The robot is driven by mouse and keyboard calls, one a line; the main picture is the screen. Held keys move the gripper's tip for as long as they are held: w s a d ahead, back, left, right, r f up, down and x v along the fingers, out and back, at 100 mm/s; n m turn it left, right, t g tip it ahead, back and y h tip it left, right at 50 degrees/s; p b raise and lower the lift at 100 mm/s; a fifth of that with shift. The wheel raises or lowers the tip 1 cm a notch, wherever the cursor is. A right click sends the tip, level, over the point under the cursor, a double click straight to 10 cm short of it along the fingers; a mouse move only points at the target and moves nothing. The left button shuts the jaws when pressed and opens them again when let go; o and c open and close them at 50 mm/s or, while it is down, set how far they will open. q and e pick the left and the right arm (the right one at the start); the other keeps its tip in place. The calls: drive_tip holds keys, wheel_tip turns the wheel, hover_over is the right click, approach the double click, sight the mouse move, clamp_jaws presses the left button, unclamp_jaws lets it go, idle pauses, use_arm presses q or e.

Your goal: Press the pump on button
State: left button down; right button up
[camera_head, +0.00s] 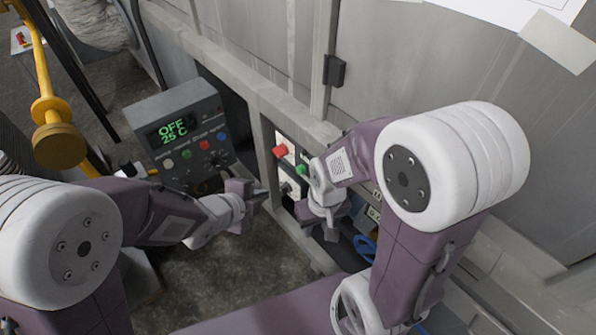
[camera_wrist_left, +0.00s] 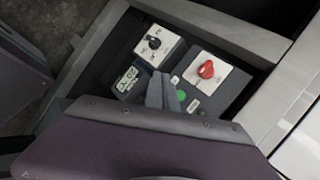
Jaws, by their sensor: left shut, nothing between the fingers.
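A panel on the frame in the head view has a red knob (camera_head: 280,150), a green button (camera_head: 302,169) and a black knob (camera_head: 286,188). In the left wrist view, what seems the same panel shows the red knob (camera_wrist_left: 206,69), the black knob (camera_wrist_left: 154,43) and the green button (camera_wrist_left: 181,95). Their labels are too small to read. My left gripper (camera_head: 262,193) is shut and empty, just left of the panel. In the left wrist view its fingertips (camera_wrist_left: 161,76) show close beside the green button; contact cannot be told. My right gripper (camera_head: 330,233) hangs right of the panel, its jaws unclear.
A grey control box (camera_head: 178,135) stands at the left, its green display reading OFF 25 C, with several coloured buttons below. A metal frame post (camera_head: 265,150) borders the panel. A yellow pipe fitting (camera_head: 58,143) stands at far left. Grey cabinet walls (camera_head: 420,60) close off the back.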

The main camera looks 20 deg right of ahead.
sight(301, 170)
use_arm(q)
drive_tip(key=w+d+b, duration=0.1)
drive_tip(key=w+d, duration=0.1)
drive_tip(key=d, duration=0.6)
drive_tip(key=shift+w, duration=0.4)
drive_tip(key=shift+d, duration=0.15)
idle(1.5)
drive_tip(key=shift+w+d, duration=0.15)
drive_tip(key=shift+d, duration=0.1)
drive_tip(key=shift+w+d+b, duration=0.15)
drive_tip(key=shift+d+b, duration=0.15)
drive_tip(key=shift+d, duration=0.15)
idle(0.6)
idle(0.4)
drive_tip(key=shift+s+a, duration=0.3)
drive_tip(key=shift+a, duration=0.55)
drive_tip(key=shift+a, duration=0.1)
